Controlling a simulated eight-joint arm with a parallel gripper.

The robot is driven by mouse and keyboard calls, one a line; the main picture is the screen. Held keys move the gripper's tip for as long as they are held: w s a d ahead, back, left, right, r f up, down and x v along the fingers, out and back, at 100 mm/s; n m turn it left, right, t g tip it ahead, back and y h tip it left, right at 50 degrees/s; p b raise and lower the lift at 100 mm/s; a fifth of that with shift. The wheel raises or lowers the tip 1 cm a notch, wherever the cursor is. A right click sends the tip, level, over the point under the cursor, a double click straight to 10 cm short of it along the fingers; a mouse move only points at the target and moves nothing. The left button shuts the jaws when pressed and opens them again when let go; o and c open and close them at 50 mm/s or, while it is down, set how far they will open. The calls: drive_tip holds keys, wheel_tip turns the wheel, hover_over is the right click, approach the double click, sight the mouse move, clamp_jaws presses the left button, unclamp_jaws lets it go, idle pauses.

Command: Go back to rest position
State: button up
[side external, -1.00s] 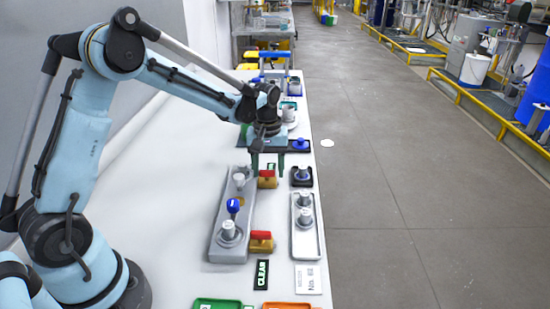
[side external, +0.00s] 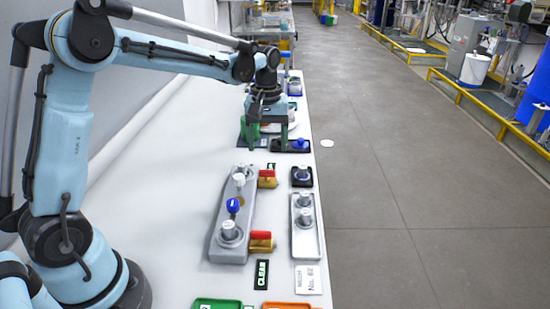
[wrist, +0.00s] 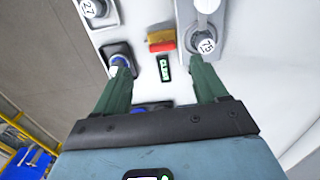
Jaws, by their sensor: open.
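My gripper (side external: 268,138) is open and empty, pointing down above the far part of the white table. Its two green fingers also show in the wrist view (wrist: 158,72), spread apart with nothing between them. In the side view, a grey block (side external: 219,240) with grey caps, a white knob (side external: 239,181) and a blue knob (side external: 232,206) lies nearer than my gripper. A light tray (side external: 305,245) with grey caps lies to its right. A small black holder (side external: 301,177) with a cap is just beyond that tray.
Yellow-and-red valve pieces (side external: 261,241) sit beside the grey block. Green (side external: 217,304) and orange (side external: 290,306) trays are at the near edge. A black base with a blue knob (side external: 300,144) is close right of my gripper. Grey floor is clear beyond the table's right edge.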

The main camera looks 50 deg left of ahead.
drive_tip(key=shift+s+d+r+m+t, duration=0.45)
drive_tip(key=shift+s+d+m+t, duration=0.9)
drive_tip(key=shift+s, duration=1.2)
drive_tip(key=shift+s+d+r+m+t, duration=0.5)
drive_tip(key=shift+s+d+m+t, duration=0.5)
drive_tip(key=shift+s+m, duration=1.15)
drive_tip(key=shift+s+d+r+m+t, duration=0.45)
drive_tip(key=shift+s+d+m+t, duration=0.7)
drive_tip(key=shift+s, duration=1.85)
drive_tip(key=shift+a, duration=0.15)
